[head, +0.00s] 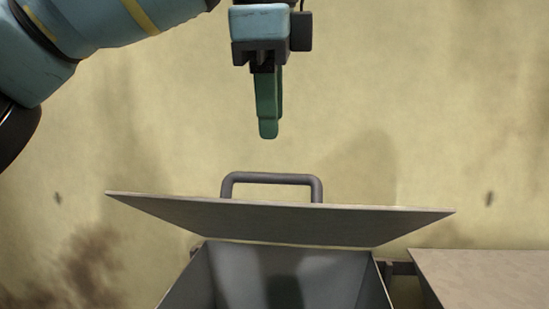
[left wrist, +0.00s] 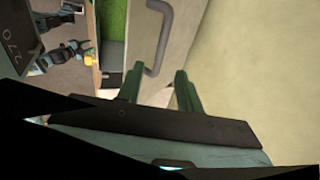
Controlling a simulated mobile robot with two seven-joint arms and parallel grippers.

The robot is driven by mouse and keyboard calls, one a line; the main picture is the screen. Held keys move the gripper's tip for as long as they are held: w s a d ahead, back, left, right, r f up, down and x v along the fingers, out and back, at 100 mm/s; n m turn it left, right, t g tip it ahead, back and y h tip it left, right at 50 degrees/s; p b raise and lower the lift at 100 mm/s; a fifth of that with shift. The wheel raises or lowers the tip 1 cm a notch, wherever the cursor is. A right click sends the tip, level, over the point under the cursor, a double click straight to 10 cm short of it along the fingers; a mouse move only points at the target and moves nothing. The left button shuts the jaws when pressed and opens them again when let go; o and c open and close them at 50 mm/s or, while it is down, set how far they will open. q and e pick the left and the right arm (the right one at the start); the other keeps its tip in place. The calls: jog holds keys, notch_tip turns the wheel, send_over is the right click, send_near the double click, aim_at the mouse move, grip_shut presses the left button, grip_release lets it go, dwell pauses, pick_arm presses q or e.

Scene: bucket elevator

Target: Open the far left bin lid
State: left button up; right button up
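The bin lid (head: 285,222) is a flat grey panel, raised and tilted above its bin, with its underside showing in the head view. The grey bar handle (head: 270,179) stands at the lid's upper edge and also shows in the left wrist view (left wrist: 158,45). The grey bin (head: 290,275) below shows its open inside. My left gripper (head: 268,134) hangs above the handle, green fingers pointing down, apart from it. In the left wrist view its two fingers (left wrist: 158,72) are spread with nothing between them.
Another flat lid (head: 490,275) lies level at the lower right, with a narrow gap beside the bin. A plain yellowish wall (head: 440,100) stands behind. A green surface (left wrist: 115,20) shows in the left wrist view. The space around the gripper is free.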

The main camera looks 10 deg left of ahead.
pick_arm(q)
send_over(280, 216)
jog(key=w+a, duration=0.1)
jog(key=shift+f, duration=3.6)
jog(key=shift+c, duration=0.4)
grip_shut()
